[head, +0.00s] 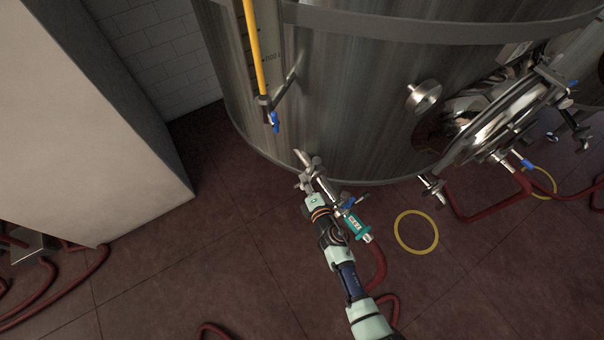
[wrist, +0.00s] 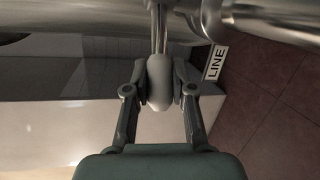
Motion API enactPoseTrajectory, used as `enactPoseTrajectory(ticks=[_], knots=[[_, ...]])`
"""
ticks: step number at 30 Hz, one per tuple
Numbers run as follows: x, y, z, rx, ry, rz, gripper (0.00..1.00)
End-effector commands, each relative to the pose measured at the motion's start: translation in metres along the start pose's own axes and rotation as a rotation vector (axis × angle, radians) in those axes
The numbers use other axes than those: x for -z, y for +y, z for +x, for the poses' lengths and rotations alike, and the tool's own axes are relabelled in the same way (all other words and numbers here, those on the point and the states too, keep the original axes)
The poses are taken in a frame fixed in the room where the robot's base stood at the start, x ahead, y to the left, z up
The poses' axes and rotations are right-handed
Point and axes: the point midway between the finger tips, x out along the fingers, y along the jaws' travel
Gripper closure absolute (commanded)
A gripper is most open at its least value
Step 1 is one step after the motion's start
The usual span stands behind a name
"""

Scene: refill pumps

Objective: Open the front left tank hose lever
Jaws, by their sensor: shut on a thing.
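The large steel tank (head: 340,110) fills the upper part of the head view. My gripper (head: 310,175) is low at the tank's front left, close to its lower edge. In the wrist view, my gripper (wrist: 161,88) is shut on the rounded grey end of a lever handle (wrist: 158,66), with one finger on each side. The lever's thin metal stem runs up from the handle to steel pipework at the top. In the head view, my gripper and arm hide much of the valve, so the lever's exact angle is unclear.
A white sign reading LINE (wrist: 215,63) hangs beside the lever. A blue-handled valve (head: 274,122) sits below the yellow sight tube (head: 253,50). A round hatch (head: 490,120) is at right. Red hose (head: 376,268) and a yellow ring (head: 416,232) lie on the floor. A pale block (head: 90,120) stands left.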

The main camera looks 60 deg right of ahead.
Motion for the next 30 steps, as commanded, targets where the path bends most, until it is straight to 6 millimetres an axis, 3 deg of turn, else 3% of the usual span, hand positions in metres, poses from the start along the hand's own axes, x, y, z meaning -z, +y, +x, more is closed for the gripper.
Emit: enactPoseTrajectory(ticks=[19, 20, 24, 30], knots=[[-0.0051, -0.0015, -0.0049, -0.015, 0.055, -0.011, 1.0], [-0.0051, -0.0014, -0.0048, -0.015, 0.055, -0.011, 0.73], [-0.0047, -0.0014, -0.0048, -0.015, 0.056, -0.011, 0.5], [-0.0042, -0.0015, -0.0048, -0.015, 0.057, -0.011, 0.5]])
